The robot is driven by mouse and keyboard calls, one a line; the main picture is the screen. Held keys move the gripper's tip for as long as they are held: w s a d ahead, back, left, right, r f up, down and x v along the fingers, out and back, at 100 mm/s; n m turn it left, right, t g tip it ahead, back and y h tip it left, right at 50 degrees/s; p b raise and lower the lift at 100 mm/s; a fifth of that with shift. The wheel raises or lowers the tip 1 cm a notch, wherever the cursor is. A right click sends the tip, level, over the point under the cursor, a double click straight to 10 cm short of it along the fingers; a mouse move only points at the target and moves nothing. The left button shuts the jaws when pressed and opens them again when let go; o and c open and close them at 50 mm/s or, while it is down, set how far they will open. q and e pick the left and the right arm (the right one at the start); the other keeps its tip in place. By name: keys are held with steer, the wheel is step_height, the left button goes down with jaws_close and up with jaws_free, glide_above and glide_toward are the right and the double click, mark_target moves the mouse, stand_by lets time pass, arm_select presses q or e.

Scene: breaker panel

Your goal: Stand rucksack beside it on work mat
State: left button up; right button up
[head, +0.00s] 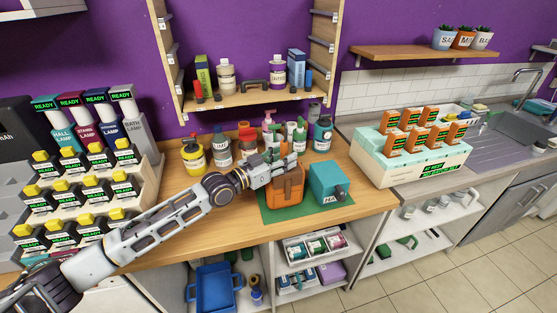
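An orange-brown rucksack (285,192) stands upright on the green work mat (310,212) on the wooden counter. A teal box (326,178) with lettering on its front and a dark part at its front right stands just right of the rucksack on the mat. My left gripper (284,167) reaches in from the left and is at the top of the rucksack, over its upper left edge. The fingertips are small and partly merge with the bag's top, so their grip is unclear. My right gripper is out of view.
Several bottles, including a yellow one (193,155), stand behind the mat. A rack of labelled breakers (80,180) fills the left. A white-and-teal box with orange units (415,160) stands at right. The counter's front edge lies close before the mat.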

arm_select(q)
steer(key=shift+r, duration=0.1)
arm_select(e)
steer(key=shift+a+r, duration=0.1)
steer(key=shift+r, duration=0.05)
arm_select(q)
steer(key=shift+s+a, duration=0.1)
steer(key=shift+s, duration=0.05)
steer(key=shift+v, duration=0.95)
steer(key=shift+s+a, duration=0.4)
steer(key=shift+a, duration=0.1)
steer(key=shift+b+v, duration=0.45)
steer(key=shift+v, duration=1.15)
steer(key=b+v, duration=0.1)
steer(key=v, duration=0.4)
steer(key=shift+s+a, duration=0.1)
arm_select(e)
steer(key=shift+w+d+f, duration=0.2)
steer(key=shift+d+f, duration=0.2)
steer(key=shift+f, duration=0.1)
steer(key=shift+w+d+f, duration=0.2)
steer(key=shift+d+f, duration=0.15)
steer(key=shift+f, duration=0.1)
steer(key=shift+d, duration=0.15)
